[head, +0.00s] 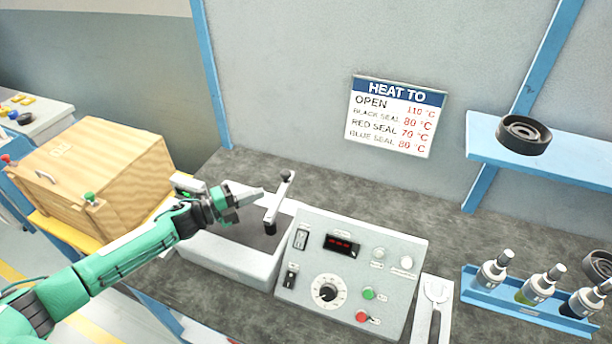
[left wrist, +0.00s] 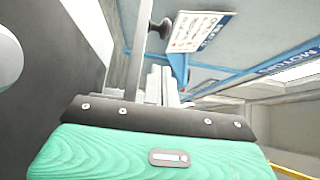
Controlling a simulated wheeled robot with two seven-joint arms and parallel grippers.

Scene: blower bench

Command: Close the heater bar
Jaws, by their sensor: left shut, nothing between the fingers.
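In the left wrist view a pale bar (left wrist: 138,50) with a black knob (left wrist: 161,27) rises beyond the fingers. My left gripper (head: 262,193), on a green arm, is shut and empty just left of the bar's upper part. I cannot tell whether it touches the bar. Its closed fingers also show in the left wrist view (left wrist: 162,86). My right gripper is out of view.
A control box (head: 390,262) with a dial and buttons stands right of the machine. A wooden box (head: 95,175) stands at left. A blue shelf (head: 580,150) holds a black ring (head: 523,134). The bench behind is clear.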

